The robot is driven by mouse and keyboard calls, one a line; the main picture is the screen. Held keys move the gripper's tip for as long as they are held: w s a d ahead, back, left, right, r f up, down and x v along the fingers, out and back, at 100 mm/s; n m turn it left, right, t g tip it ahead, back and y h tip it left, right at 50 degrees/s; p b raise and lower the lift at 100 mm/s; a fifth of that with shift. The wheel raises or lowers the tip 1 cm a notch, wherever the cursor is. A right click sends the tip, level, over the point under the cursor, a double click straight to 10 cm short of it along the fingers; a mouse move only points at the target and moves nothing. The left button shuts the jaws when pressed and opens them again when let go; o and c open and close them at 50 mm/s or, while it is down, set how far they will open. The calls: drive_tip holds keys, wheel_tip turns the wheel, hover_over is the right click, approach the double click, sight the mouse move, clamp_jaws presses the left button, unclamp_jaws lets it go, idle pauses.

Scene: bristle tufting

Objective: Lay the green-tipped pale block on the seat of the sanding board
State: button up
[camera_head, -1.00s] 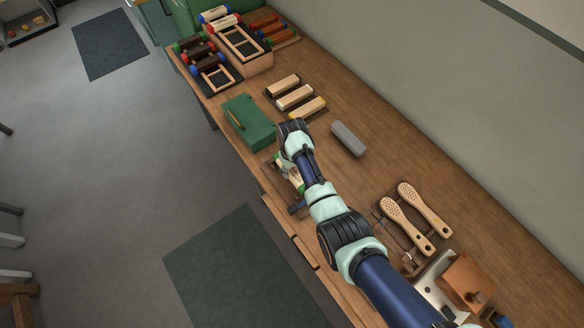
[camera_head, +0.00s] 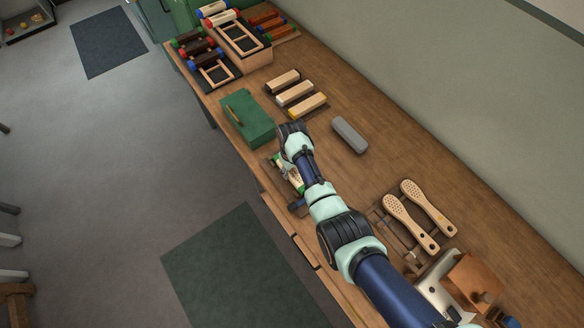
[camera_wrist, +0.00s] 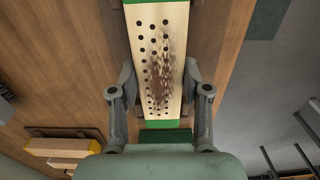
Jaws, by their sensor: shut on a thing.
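The pale block (camera_wrist: 149,42) has green ends, rows of dark holes and a patch of brown bristles at its middle. My gripper (camera_wrist: 160,90) is shut on it, with one finger on each long side in the wrist view. In the head view the block (camera_head: 291,179) shows beside my wrist, near the bench's front edge, partly hidden by my arm. Brown wooden pieces show at both sides of the block's far end in the wrist view. I cannot tell whether they belong to the sanding board, or whether the block touches a seat.
A green box (camera_head: 248,118) stands just beyond my wrist. A grey block (camera_head: 349,135) lies to the right. Several wooden blocks (camera_head: 295,93) lie farther back. Two perforated paddles (camera_head: 410,222) lie on a rack nearer my arm's base. The bench (camera_head: 400,150) is clear toward the wall.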

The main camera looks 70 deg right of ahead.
drive_tip(key=shift+f+b, duration=0.3)
drive_tip(key=shift+f, duration=0.15)
idle(0.5)
drive_tip(key=o, duration=1.4)
drive_tip(key=shift+c, duration=0.2)
drive_tip(key=o, duration=0.4)
drive_tip(key=shift+r, duration=0.15)
wheel_tip(320, 180, up, 8)
drive_tip(key=p, duration=0.8)
